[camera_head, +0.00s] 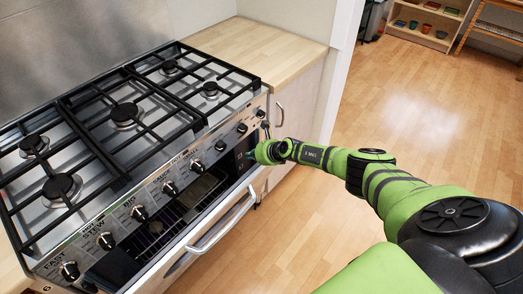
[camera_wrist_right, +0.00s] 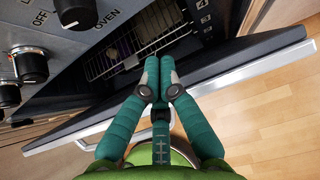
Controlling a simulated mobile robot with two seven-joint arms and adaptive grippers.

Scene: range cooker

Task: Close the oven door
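The oven door (camera_head: 178,262) is partly open in the head view, its top edge tilted out from the front of the cooker. Its long pale handle (camera_head: 222,229) runs along the outside. In the right wrist view the dark door (camera_wrist_right: 240,62) crosses the picture, with the open cavity and wire rack beyond it. My right gripper (camera_head: 255,155) is at the far right end of the oven opening, by the control panel. In the wrist view its teal fingers (camera_wrist_right: 160,64) are together with nothing between them, overlapping the door's edge; contact is unclear. My left gripper is out of view.
Black knobs (camera_head: 170,188) line the control panel (camera_head: 125,206) above the opening. The hob with black grates (camera_head: 125,112) is on top. A wood-topped cabinet (camera_head: 262,45) adjoins the cooker. The wooden floor (camera_head: 310,225) before the cooker is clear.

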